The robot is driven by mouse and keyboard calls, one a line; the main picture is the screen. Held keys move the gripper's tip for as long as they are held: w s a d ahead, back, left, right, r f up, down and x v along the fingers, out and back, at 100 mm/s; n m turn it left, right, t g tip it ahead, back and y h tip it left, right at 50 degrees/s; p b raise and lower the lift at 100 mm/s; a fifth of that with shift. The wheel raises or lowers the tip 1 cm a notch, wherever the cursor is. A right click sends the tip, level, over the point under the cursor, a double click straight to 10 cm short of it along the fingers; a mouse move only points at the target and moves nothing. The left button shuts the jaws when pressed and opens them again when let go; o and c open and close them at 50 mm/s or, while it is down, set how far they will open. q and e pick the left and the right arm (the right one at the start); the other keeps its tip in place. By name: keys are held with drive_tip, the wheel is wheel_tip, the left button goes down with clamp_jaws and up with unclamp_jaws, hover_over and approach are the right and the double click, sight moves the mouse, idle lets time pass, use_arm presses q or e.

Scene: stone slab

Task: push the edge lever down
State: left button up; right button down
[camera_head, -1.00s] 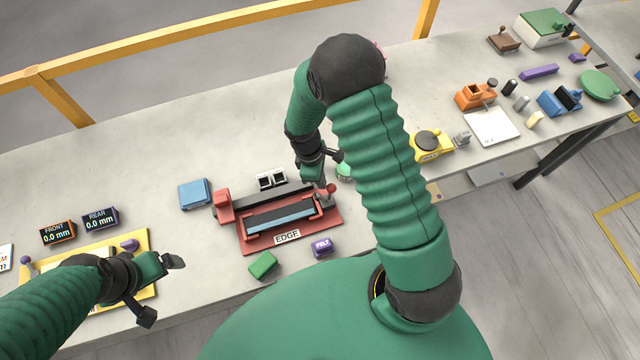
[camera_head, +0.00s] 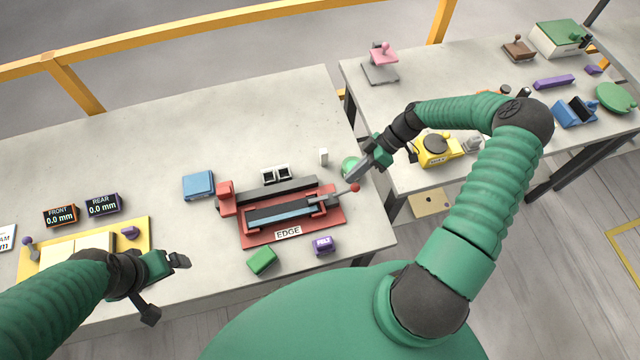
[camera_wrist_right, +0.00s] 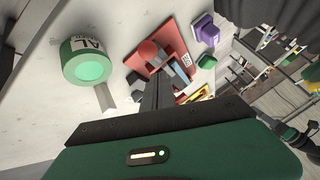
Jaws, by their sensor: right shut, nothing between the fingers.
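The red edge fixture (camera_head: 250,238), labelled EDGE, lies on the slab with a dark bar and a blue-grey strip along it. Its lever ends in a red ball (camera_head: 355,187), which sticks out at the right end on a thin grey rod. My right gripper (camera_head: 354,177) is shut and empty, with its tips just above and beside the ball. In the right wrist view the fingers (camera_wrist_right: 158,90) point towards the red ball (camera_wrist_right: 148,50); I cannot tell whether they touch.
A green roll (camera_wrist_right: 90,65) lies beside the lever, with a small white block (camera_head: 323,156) behind. A green block (camera_head: 262,260) and a purple FELT block (camera_head: 322,246) lie in front. A blue block (camera_head: 198,186) sits at left. The back of the slab is clear.

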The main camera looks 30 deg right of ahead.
drive_tip(key=d+f+y+b, duration=0.1)
drive_tip(key=b, duration=0.1)
drive_tip(key=d+f+b, duration=0.1)
drive_tip(key=b, duration=0.1)
drive_tip(key=shift+s+f+y, duration=0.2)
drive_tip(key=shift+f+y, duration=0.05)
drive_tip(key=shift+y, duration=0.15)
drive_tip(key=shift+s+f, duration=0.1)
